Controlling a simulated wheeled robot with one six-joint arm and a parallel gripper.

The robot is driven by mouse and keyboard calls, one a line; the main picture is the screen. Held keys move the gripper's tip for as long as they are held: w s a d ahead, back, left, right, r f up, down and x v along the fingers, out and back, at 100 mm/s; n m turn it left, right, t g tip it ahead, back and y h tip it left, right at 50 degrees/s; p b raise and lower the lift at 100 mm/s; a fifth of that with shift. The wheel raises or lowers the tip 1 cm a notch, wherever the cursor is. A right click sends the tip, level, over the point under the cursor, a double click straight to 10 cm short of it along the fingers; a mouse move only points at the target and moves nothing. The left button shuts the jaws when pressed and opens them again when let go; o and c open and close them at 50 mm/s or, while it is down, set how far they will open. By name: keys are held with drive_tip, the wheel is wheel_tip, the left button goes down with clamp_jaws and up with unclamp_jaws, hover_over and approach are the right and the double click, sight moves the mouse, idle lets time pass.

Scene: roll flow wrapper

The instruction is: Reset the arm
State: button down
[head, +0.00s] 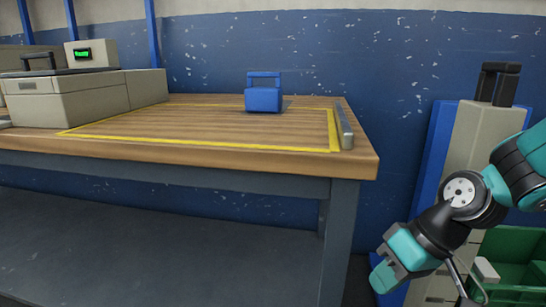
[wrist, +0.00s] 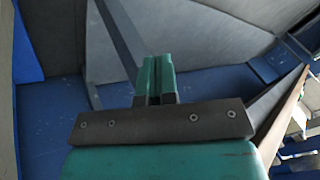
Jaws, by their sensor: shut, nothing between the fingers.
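My gripper (wrist: 157,78) shows in the wrist view with its two green fingers together and nothing between them. In the head view my teal and black arm comes in from the right edge. Its end hangs low at the lower right, beside the workbench's right side and below the level of its top. The fingertips are hard to make out in the head view.
A wooden workbench (head: 352,164) with a yellow taped outline carries a blue block with a handle (head: 263,99). A grey machine (head: 68,97) stands at its left. A beige and blue unit (head: 468,140) and a green crate (head: 522,243) are at the right, close to my arm.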

drive_tip(key=s+a+r+n+g+h, duration=0.1)
drive_tip(key=s+a+r, duration=0.1)
drive_tip(key=s+r, duration=0.3)
drive_tip(key=s+a+r+n+h, duration=0.1)
drive_tip(key=s+r, duration=0.2)
drive_tip(key=s, duration=0.5)
wheel_tip(320, 180, up, 35)
drive_tip(key=p, duration=3.5)
drive_tip(key=shift+a+f, duration=0.15)
